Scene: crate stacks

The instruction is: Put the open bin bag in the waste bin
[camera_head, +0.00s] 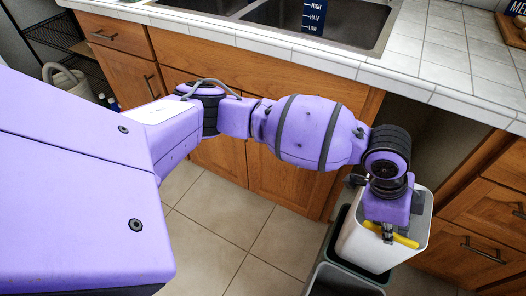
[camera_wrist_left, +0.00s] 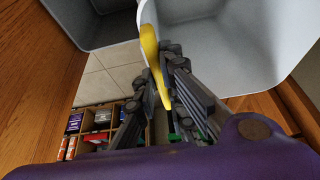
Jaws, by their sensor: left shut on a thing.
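The open bin bag (camera_head: 362,243) is a white, open-topped, box-shaped thing with a yellow strip (camera_head: 405,241) at its near rim. My left gripper (camera_head: 388,236) is shut on the rim at the yellow strip. In the left wrist view my left gripper (camera_wrist_left: 160,92) has its fingers by the yellow strip (camera_wrist_left: 151,57), with the pale inside of the bag (camera_wrist_left: 230,45) beyond. A dark waste bin (camera_head: 339,240) shows behind and left of the bag. I cannot tell how far the bag is inside it. My right gripper is not in view.
A second grey bin (camera_head: 350,279) stands at the bottom, close to the bag. The tiled counter (camera_head: 440,65) with a sink and wooden cabinets (camera_head: 240,160) lie behind. A shelf with boxes (camera_wrist_left: 95,122) shows in the left wrist view. Tiled floor (camera_head: 215,240) is clear left of the bins.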

